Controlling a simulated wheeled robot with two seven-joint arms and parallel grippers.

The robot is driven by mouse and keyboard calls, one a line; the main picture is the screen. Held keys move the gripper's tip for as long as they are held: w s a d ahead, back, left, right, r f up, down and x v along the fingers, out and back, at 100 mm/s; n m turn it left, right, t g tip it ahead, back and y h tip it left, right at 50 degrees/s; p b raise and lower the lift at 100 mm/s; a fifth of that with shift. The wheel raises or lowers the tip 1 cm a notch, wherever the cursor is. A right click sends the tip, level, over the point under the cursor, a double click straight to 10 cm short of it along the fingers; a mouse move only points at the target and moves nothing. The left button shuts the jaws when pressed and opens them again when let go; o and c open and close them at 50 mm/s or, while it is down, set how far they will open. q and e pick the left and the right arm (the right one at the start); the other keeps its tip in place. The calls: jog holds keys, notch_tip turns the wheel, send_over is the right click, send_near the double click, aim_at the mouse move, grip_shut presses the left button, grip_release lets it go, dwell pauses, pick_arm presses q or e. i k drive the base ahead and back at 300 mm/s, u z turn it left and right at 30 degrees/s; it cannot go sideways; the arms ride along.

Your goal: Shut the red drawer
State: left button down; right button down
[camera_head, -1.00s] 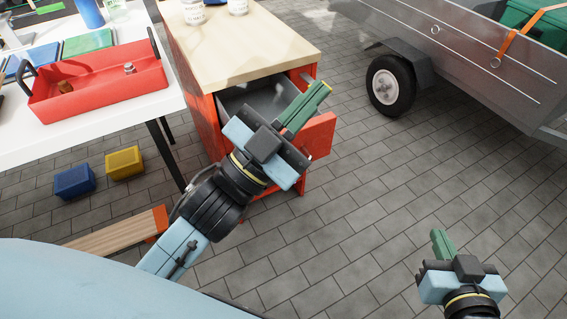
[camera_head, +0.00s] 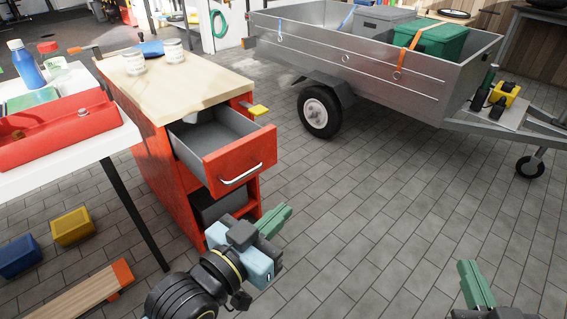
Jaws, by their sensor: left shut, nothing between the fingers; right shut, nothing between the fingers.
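The red drawer (camera_head: 238,161) stands pulled out of the red cabinet (camera_head: 163,165) with the wooden top. Its front has a pale bar handle (camera_head: 241,174) and its grey inside shows empty. My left gripper (camera_head: 276,219) is shut and empty, in front of and below the drawer in the picture, apart from the handle. My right gripper (camera_head: 474,282) is shut and empty at the bottom right, over the floor and far from the drawer.
A white table (camera_head: 105,143) with a red tray (camera_head: 60,135) is at left. Yellow (camera_head: 72,228) and blue (camera_head: 20,257) bins are on the floor. A grey trailer (camera_head: 375,75) stands behind right. The paved floor between is free.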

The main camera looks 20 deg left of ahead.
aim_at(225, 150)
jog(key=z, duration=0.4)
jog(key=i, duration=0.9)
jog(key=u, duration=2)
